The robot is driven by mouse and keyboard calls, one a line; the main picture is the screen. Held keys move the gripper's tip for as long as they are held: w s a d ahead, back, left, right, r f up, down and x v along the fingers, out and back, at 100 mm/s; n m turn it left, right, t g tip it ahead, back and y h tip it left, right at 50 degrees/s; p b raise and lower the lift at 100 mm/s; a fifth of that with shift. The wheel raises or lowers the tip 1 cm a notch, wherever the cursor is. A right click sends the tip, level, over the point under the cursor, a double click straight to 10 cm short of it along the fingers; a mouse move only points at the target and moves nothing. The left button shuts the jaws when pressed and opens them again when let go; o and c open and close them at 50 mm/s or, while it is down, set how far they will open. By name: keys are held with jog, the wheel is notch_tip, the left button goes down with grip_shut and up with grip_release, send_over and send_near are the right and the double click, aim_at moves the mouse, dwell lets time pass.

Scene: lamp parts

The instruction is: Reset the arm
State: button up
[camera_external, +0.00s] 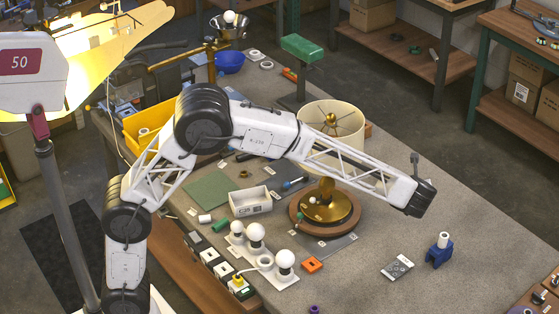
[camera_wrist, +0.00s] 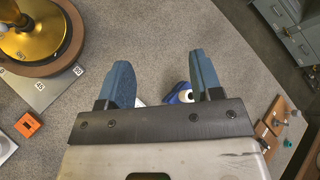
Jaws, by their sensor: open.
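My gripper (camera_external: 422,170) is raised above the right part of the table in the external view, to the right of the lamp. In the wrist view my gripper (camera_wrist: 163,82) is open, with two blue fingers wide apart and nothing held between them. The lamp has a cream shade (camera_external: 345,121) and a brass base (camera_external: 338,210) on a round wooden disc. The lamp base also shows at the upper left of the wrist view (camera_wrist: 38,32). My forearm passes in front of part of the lamp and hides it.
A blue holder (camera_external: 439,254) with a white piece and a grey plate (camera_external: 397,267) lie on the table's right part. White bulbs (camera_external: 285,259) stand in a rack at the front. An orange block (camera_external: 312,264) lies beside it. The table's right surface is mostly clear.

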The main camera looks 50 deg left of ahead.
jog(key=s+a+r+n, duration=0.3)
jog(key=a+r, duration=0.3)
jog(key=a, duration=0.1)
jog(key=s+a+r+n+g+h, duration=0.1)
jog(key=s+a+r+n, duration=0.2)
jog(key=a, duration=0.4)
jog(key=s+a+r+n, duration=0.3)
jog(key=s+a+r, duration=0.1)
jog(key=a+r, duration=0.4)
jog(key=shift+s+a+r+g+h, duration=0.1)
jog(key=shift+s+r+g+h, duration=0.1)
jog(key=shift+r+g+h, duration=0.15)
jog(key=s+a+f+n+g+h, duration=0.1)
jog(key=s+a+f+n, duration=0.3)
jog(key=s, duration=1)
jog(key=s+a+f+n+g+h, duration=0.2)
jog(key=s+a+f+n, duration=0.2)
jog(key=s, duration=1.1)
jog(key=s+a+f+n+g+h, duration=0.2)
jog(key=s+a+f+n, duration=0.2)
jog(key=s, duration=1.1)
notch_tip(320, 180, down, 4)
jog(key=n, duration=0.2)
jog(key=shift+n, duration=0.3)
